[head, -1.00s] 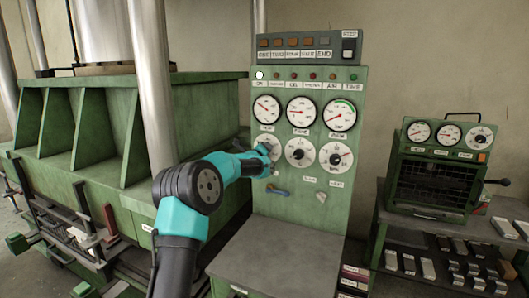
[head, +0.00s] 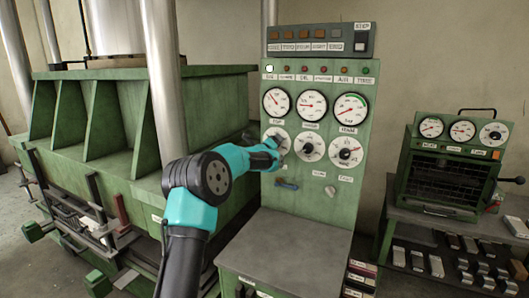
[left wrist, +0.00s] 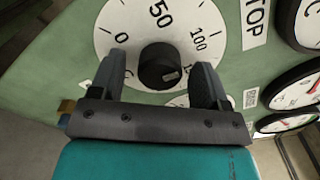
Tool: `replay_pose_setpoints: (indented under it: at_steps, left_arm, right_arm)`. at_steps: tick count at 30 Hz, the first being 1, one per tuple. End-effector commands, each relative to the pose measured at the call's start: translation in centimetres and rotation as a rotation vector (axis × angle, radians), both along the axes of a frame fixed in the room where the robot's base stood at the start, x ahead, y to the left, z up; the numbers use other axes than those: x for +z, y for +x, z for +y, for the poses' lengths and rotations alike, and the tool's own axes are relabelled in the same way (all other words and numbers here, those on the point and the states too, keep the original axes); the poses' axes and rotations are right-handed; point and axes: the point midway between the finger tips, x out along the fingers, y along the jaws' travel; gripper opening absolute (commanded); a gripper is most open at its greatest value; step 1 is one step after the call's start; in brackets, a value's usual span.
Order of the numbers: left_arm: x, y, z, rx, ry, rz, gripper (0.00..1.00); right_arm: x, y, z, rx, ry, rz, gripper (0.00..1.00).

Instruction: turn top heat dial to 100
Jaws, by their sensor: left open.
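The top heat dial (left wrist: 208,18) is a white round scale marked 0, 50 and 100, with a "TOP" label (left wrist: 256,22) beside it. Its black knob (left wrist: 158,66) has a small pale mark on its lower right side. My left gripper (left wrist: 160,72) is open, one finger on each side of the knob, with visible gaps. In the head view the dial (head: 273,133) is the left one in the lower row, partly hidden by my left gripper (head: 279,153). My right gripper is not in view.
The green panel (head: 300,222) also carries gauges in an upper row, two more lower dials and a blue handle (head: 287,185) below. A grey shelf (head: 290,250) juts out under it. A large green press (head: 100,170) stands left; a small oven (head: 440,185) stands right.

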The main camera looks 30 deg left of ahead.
Motion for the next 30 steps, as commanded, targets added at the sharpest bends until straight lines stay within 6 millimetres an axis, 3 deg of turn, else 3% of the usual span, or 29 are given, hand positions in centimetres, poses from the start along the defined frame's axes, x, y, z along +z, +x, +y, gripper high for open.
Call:
replay_pose_setpoints:
  at_steps: [11,30]
  left_arm:
    - [0.1,-4.1,-0.4,0.0,-0.001,0.0,0.7]
    - [0.0,-14.2,-1.6,0.001,0.0,0.0,0.7]
  right_arm:
    - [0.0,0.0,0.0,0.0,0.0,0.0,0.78]
    - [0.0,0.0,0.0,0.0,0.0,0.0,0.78]
